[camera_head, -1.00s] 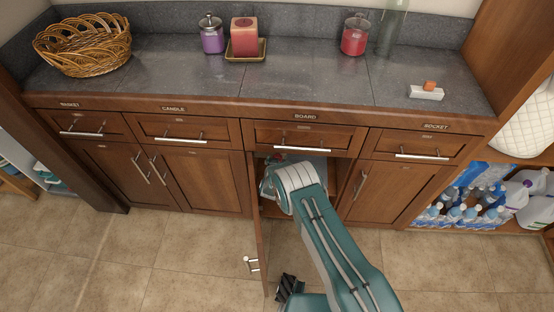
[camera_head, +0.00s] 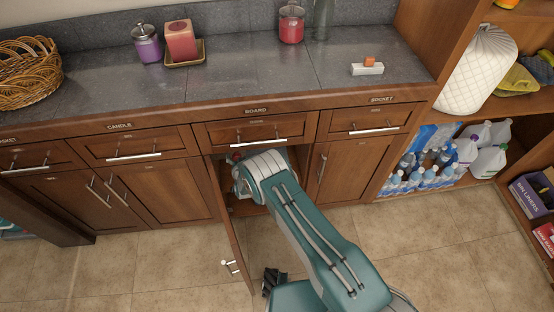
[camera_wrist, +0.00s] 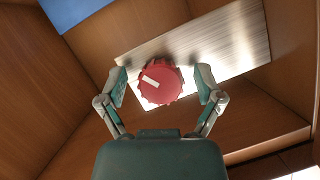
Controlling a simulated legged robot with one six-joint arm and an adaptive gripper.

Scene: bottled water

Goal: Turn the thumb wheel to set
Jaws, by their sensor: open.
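The red thumb wheel (camera_wrist: 168,84), with a toothed rim, is mounted on a brushed metal plate (camera_wrist: 222,38) inside the cabinet, in the wrist view. A white bar on its face runs from near the middle toward the upper left. My gripper (camera_wrist: 162,90) is open, with one finger on each side of the wheel. A gap shows between each finger and the rim in the picture; depth is hard to tell. In the head view my arm reaches into the open cabinet (camera_head: 229,236) below the BOARD drawer (camera_head: 256,130), and my gripper is hidden there.
The cabinet's open door (camera_head: 236,250) stands out on the left of my arm. Wooden walls (camera_wrist: 60,90) enclose the gripper closely. The grey counter (camera_head: 245,70) above holds a candle and jars. Water bottles (camera_head: 425,178) stand on the right shelf. The tiled floor is mostly clear.

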